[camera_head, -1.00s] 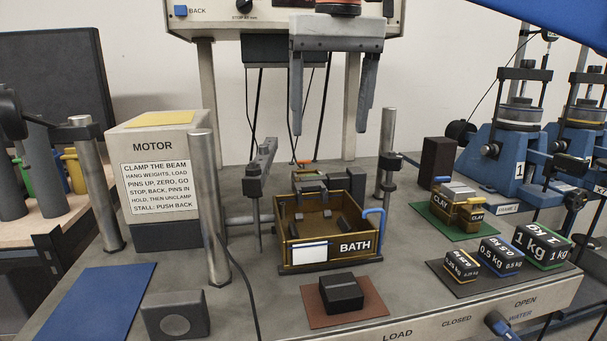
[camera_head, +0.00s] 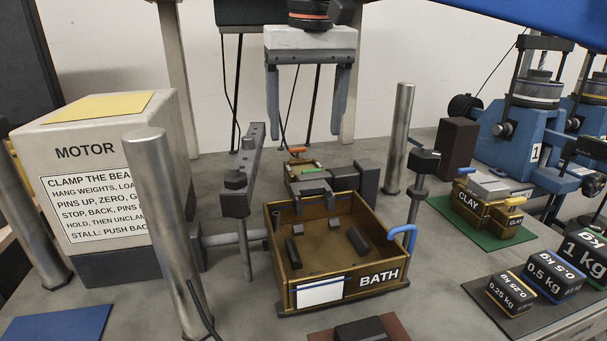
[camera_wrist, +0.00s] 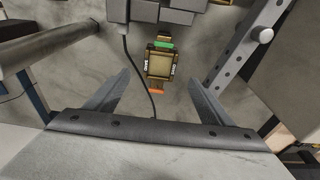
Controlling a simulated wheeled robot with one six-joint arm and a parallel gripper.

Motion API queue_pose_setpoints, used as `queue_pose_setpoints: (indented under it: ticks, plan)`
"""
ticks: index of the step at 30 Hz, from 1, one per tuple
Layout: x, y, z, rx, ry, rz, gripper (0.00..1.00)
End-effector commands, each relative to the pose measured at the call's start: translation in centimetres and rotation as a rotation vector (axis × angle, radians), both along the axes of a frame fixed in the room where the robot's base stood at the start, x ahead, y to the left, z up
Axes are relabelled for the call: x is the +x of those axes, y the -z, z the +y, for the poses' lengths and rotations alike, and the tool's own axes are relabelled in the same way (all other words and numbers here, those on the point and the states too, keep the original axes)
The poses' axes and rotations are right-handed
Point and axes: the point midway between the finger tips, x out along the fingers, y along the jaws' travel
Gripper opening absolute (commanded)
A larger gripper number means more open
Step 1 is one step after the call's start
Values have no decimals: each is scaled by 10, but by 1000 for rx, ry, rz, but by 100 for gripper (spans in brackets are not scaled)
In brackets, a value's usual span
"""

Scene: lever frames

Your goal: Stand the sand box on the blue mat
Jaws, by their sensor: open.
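The sand box is a small brown box with a pale top and orange and green parts. In the head view the sand box (camera_head: 300,176) stands behind the bath, partly hidden by it. The blue mat (camera_head: 58,324) lies at the lower left, bare where visible and cut off by the frame.
The bath (camera_head: 330,285) stands in front of the box. A beam post (camera_head: 236,205), steel columns (camera_head: 168,235) and the motor housing (camera_head: 100,180) stand to the left. Clay boxes (camera_head: 482,205) on a green mat and several weights (camera_head: 545,275) are at the right.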

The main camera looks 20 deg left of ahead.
Motion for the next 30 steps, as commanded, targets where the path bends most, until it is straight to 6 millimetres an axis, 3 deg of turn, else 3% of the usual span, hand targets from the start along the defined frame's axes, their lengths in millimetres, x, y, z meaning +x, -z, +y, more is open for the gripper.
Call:
queue_pose_setpoints:
  ticks: [6, 14, 24, 30]
  plan:
    - [4, 34, 2, -2, 0, 1, 75]
    - [6, 50, 4, 0, 0, 0, 75]
    - [12, 94, 7, -2, 0, 1, 75]
    - [13, 105, 8, 0, 0, 0, 75]
